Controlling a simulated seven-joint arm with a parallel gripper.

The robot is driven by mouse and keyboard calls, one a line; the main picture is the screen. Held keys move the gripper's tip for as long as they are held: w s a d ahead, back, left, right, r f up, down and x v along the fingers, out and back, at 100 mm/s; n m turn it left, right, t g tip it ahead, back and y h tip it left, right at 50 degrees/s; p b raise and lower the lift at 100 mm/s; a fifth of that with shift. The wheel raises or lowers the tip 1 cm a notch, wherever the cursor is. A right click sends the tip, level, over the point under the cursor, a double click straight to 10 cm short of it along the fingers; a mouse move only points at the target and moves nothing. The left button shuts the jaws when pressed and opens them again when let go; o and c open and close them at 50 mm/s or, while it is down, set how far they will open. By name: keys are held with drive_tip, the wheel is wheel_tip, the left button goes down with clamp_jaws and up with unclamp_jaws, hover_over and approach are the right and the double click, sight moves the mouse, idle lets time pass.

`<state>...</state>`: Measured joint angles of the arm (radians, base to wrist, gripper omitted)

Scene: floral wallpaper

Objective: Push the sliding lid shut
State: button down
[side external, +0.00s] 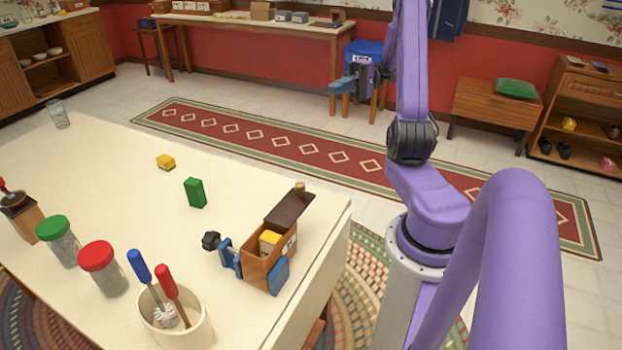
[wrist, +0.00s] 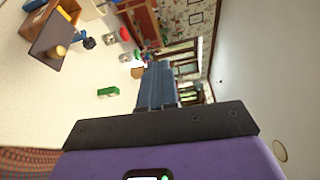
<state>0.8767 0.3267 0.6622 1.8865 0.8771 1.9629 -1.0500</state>
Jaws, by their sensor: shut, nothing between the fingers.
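The wooden box (side external: 262,263) stands near the table's right edge between blue clamp parts (side external: 279,278). Its dark sliding lid (side external: 289,209) is partly open and sticks out past the box's back end. A small round knob (side external: 299,187) is on the lid's outer end. A yellow block (side external: 269,239) shows in the uncovered part. In the wrist view the lid (wrist: 50,36) and knob (wrist: 61,50) are at the upper left. My gripper (side external: 341,85) is shut and empty, raised and apart from the box. Its blue fingers (wrist: 156,85) show in the wrist view.
A green block (side external: 195,193) and a yellow block (side external: 166,162) stand on the table. Jars with green (side external: 54,229) and red (side external: 96,256) lids and a cup of brushes (side external: 177,325) are at the front left. The table (side external: 110,170) behind them is mostly clear.

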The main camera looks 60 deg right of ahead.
sight(291, 210)
wheel_tip(291, 210, down, 23)
drive_tip(key=s+d+t, duration=0.1)
drive_tip(key=d+t, duration=0.1)
drive_tip(key=s+a+x, duration=0.1)
drive_tip(key=s+x, duration=0.1)
drive_tip(key=x, duration=1)
drive_tip(key=shift+a+m, duration=0.3)
drive_tip(key=shift+a, duration=0.15)
drive_tip(key=shift+s+f, duration=0.1)
drive_tip(key=a, duration=1.1)
drive_tip(key=shift+a+r, duration=0.1)
drive_tip(key=shift+r, duration=0.25)
